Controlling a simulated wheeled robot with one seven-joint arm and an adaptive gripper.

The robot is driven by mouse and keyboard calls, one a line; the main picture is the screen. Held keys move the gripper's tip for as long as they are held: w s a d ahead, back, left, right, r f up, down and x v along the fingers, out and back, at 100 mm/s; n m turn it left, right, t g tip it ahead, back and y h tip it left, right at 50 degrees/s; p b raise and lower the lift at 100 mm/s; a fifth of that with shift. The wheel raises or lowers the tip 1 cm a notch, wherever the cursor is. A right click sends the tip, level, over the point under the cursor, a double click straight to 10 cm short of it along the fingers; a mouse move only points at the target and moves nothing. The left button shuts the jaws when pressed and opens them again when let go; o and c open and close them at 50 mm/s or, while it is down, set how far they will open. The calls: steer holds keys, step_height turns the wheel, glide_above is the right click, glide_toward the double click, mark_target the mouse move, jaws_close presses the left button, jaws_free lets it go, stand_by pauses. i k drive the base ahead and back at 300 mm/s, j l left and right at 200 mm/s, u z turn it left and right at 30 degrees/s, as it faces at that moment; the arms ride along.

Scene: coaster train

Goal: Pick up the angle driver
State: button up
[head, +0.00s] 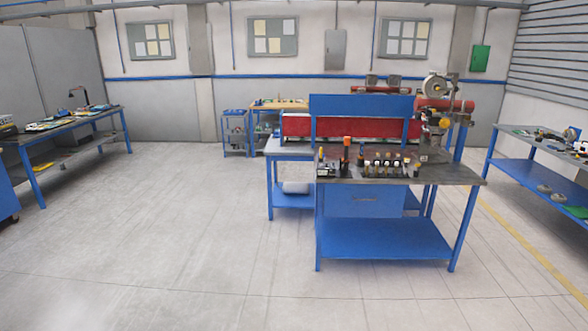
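No angle driver can be made out for certain at this distance. A dark upright item with an orange top (346,153) stands on the near blue workbench (450,172), towards its left end; I cannot tell whether it is the angle driver. A row of small dark and pale items (383,164) stands to its right on the same top. My gripper is not in view.
Open grey floor (170,230) lies in front and to the left. The workbench has a blue lower shelf (385,240). A long bench (60,135) stands at the left wall, another (540,165) at the right. A red machine (370,128) is behind the near workbench.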

mark_target(347, 140)
steer(key=i, duration=2.1)
steer(key=i+z, duration=0.1)
steer(key=i, duration=0.6)
steer(key=i+j+z, duration=0.1)
steer(key=i, duration=0.55)
steer(key=i+j, duration=0.2)
steer(key=i, duration=0.5)
steer(key=l+z, duration=0.05)
